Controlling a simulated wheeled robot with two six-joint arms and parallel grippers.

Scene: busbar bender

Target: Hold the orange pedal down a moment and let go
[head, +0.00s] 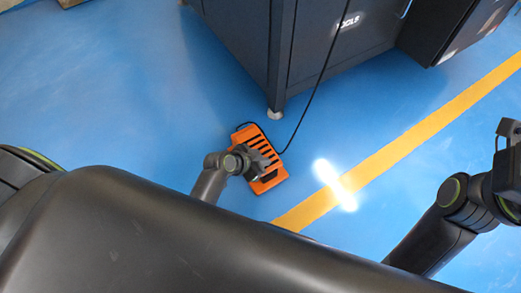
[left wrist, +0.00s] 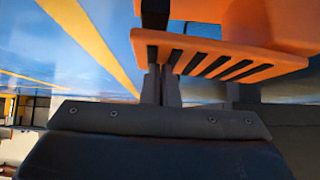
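The orange pedal (head: 251,136), a slotted orange housing with a dark opening at its near end, lies on the blue floor by the dark cabinet. My left gripper (head: 262,161) is over its near half and hides part of it. In the left wrist view the slotted orange plate (left wrist: 215,48) of the pedal fills the upper right. There the two fingers of my left gripper (left wrist: 164,78) are close together with nothing between them, their tips at the plate; contact cannot be told. My right gripper (head: 508,150) is at the right edge, partly cut off, away from the pedal.
A dark tool cabinet (head: 335,50) on a caster stands just behind the pedal. A black cable (head: 312,97) runs from the pedal up across the cabinet. A yellow floor line (head: 420,132) crosses at right. The floor left of the pedal is clear.

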